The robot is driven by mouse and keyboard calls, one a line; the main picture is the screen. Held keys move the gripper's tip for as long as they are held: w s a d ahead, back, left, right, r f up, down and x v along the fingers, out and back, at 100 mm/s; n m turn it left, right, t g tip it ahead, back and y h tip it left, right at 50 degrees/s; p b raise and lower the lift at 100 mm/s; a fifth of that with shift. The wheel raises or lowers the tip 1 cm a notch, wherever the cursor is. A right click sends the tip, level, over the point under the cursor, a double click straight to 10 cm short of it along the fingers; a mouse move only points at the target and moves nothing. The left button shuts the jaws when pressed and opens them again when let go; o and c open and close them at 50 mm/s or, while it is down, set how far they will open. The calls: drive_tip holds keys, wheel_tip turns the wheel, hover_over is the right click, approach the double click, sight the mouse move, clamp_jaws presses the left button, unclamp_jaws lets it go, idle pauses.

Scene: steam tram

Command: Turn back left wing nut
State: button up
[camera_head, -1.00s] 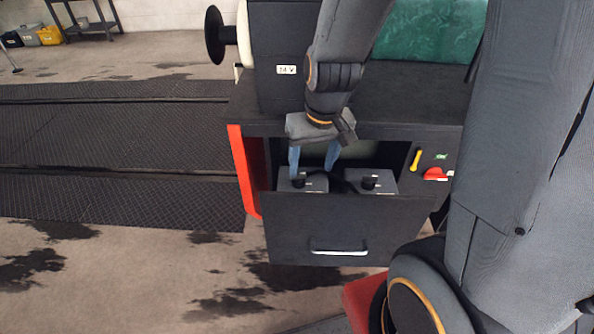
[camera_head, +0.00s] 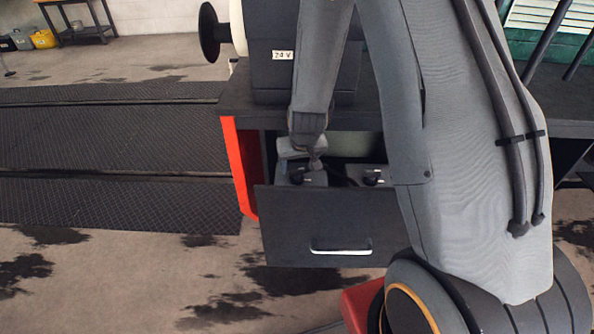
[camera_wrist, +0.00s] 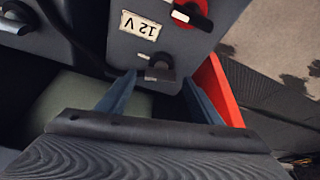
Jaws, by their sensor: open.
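Two grey battery boxes stand in the open drawer (camera_head: 335,222). The left box (camera_head: 313,179) has a small black wing nut on top. In the wrist view that box bears an upside-down "12 V" label, and the black wing nut (camera_wrist: 160,68) sits below the label. My gripper (camera_wrist: 160,80) is open. Its two blue-grey fingers are spread on either side of the wing nut, with gaps showing; whether they are level with it I cannot tell. In the head view my gripper is over the left box, its fingers mostly hidden by my wrist.
The right box (camera_head: 372,172) is partly behind my arm, with its own black knob. A red side edge (camera_head: 238,165) bounds the cabinet at left. A counter overhangs the drawer. Open floor lies left.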

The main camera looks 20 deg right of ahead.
drive_tip(key=shift+x, duration=0.95)
drive_tip(key=c, duration=1.1)
drive_tip(key=shift+o, duration=0.2)
drive_tip(key=shift+r, duration=0.1)
drive_tip(key=shift+r+p, duration=0.15)
drive_tip(key=shift+p, duration=0.8)
drive_tip(key=m+p, duration=0.1)
drive_tip(key=p, duration=0.2)
drive_tip(key=shift+a+m+p, duration=0.1)
drive_tip(key=shift+m+p, duration=0.2)
drive_tip(key=shift+p, duration=0.1)
drive_tip(key=m+h+p, duration=0.1)
drive_tip(key=p, duration=0.2)
drive_tip(key=shift+w, duration=0.1)
drive_tip(key=shift+p, duration=0.35)
